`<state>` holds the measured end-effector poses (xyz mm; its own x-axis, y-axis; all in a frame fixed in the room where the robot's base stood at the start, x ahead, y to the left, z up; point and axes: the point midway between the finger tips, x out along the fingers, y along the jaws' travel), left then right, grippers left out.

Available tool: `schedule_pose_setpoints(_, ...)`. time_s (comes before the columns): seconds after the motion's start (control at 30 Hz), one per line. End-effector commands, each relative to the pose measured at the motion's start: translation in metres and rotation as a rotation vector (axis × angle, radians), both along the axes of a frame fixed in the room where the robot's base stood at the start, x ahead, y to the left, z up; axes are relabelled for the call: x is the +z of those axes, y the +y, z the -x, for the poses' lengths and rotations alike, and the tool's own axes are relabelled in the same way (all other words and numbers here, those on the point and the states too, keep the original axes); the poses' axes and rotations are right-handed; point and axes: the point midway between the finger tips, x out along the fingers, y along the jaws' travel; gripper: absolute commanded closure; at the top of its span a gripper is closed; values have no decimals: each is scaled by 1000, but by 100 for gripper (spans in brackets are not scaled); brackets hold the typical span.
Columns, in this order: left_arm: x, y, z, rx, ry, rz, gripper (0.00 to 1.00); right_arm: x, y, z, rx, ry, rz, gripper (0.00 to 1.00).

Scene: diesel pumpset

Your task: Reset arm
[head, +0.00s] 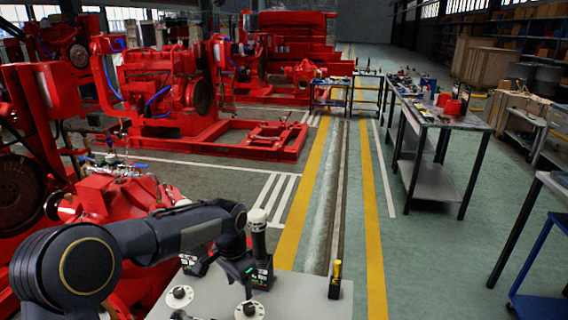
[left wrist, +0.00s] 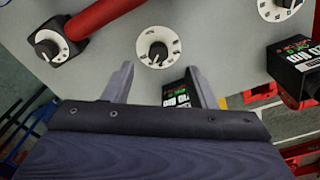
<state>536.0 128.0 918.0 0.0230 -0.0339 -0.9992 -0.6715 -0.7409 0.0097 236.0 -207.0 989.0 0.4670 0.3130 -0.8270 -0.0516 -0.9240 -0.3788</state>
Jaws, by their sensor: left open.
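My left arm (head: 165,235) comes in from the left in the head view and reaches over a light grey panel top (head: 300,295). My left gripper (head: 242,278) points down above that panel. In the left wrist view its two grey fingers (left wrist: 163,82) are spread apart with nothing held between them. A round white dial with a black knob (left wrist: 158,47) lies just beyond the fingers. A black box with a small lit display (left wrist: 180,96) shows partly between them, with its lower part hidden. My right gripper is in neither view.
More knobs (left wrist: 48,46) and another black display box (left wrist: 296,70) sit on the panel. A red rod (left wrist: 103,16) crosses its upper left. A small black-and-yellow item (head: 335,280) stands near its right edge. Red engines (head: 160,85) fill the left; a workbench (head: 440,115) stands right of the open aisle.

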Motion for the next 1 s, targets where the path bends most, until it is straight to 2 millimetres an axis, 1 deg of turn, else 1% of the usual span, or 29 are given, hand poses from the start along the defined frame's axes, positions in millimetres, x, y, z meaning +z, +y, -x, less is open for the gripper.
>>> schedule_pose_setpoints(0.03, 19, 14, 12, 43, -21, 20, 48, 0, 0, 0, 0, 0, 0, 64)
schedule_pose_setpoints(0.07, 28, 22, 21, 74, -32, 36, 48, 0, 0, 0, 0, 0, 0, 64)
schedule_pose_setpoints(0.1, 41, 32, 34, 114, -47, 57, 48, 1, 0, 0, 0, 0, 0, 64)
schedule_pose_setpoints(0.17, 57, 46, 57, 180, -68, 91, 48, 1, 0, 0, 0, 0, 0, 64)
schedule_pose_setpoints(0.2, 67, 54, 73, 225, -81, 115, 48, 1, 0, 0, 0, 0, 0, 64)
schedule_pose_setpoints(0.27, 80, 65, 97, 291, -103, 151, 48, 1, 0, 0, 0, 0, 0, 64)
schedule_pose_setpoints(0.3, 86, 71, 114, 335, -117, 176, 48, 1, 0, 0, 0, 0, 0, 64)
schedule_pose_setpoints(0.37, 94, 79, 140, 402, -139, 213, 48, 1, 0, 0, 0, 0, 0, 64)
schedule_pose_setpoints(0.4, 97, 83, 157, 445, -153, 238, 48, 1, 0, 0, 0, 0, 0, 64)
schedule_pose_setpoints(0.47, 101, 87, 182, 511, -175, 278, 48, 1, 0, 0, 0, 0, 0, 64)
schedule_pose_setpoints(0.5, 101, 89, 199, 557, -188, 304, 48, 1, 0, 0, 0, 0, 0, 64)
schedule_pose_setpoints(0.6, 97, 90, 238, 661, -222, 370, 48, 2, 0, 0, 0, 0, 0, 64)
schedule_pose_setpoints(0.7, 89, 87, 267, 745, -249, 428, 48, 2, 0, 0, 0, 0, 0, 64)
schedule_pose_setpoints(0.8, 81, 82, 286, 807, -268, 471, 48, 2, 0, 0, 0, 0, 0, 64)
schedule_pose_setpoints(0.83, 79, 81, 290, 820, -271, 480, 48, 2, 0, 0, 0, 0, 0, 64)
schedule_pose_setpoints(0.9, 75, 79, 296, 843, -277, 496, 48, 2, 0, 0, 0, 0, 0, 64)
schedule_pose_setpoints(1.0, 73, 77, 300, 858, -281, 507, 48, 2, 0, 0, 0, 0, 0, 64)
